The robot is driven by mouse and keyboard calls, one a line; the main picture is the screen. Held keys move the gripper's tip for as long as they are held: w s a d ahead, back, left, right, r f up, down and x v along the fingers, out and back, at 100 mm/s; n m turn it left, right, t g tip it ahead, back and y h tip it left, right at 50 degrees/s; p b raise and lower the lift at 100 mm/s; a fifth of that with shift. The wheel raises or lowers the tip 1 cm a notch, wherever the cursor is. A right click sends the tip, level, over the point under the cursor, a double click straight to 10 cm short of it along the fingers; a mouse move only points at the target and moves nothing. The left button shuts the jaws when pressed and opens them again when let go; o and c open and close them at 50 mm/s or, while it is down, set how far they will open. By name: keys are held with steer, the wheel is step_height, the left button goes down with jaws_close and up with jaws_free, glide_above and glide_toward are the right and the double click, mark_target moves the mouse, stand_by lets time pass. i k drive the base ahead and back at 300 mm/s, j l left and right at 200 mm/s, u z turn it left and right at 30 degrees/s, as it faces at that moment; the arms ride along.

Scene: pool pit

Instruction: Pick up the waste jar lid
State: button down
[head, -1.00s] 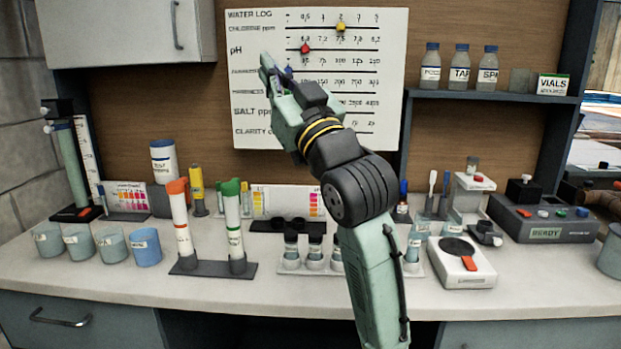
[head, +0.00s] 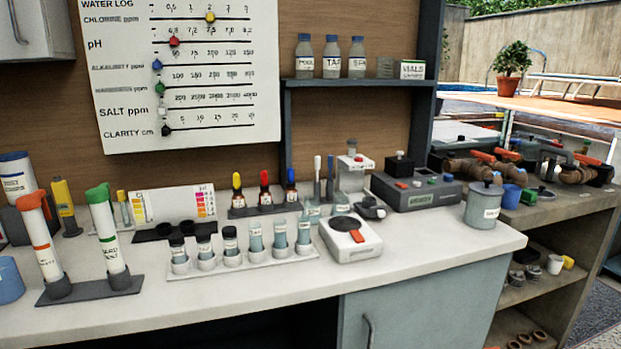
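A grey-blue jar (head: 481,208) with a white label stands at the right end of the white counter. Its label is too small to read; it looks like the waste jar. A grey lid (head: 487,187) sits on top of it, with a small dark knob in the middle. My gripper and arm are not in view, so I cannot tell the gripper's state.
A dark grey meter box (head: 416,192) stands left of the jar. A white scale (head: 350,238) and a rack of vials (head: 245,259) are further left. Pipes and valves (head: 480,165) lie behind on the right-hand bench. Counter in front of the jar is clear.

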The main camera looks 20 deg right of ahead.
mark_target(486, 188)
steer(key=z, duration=1.45)
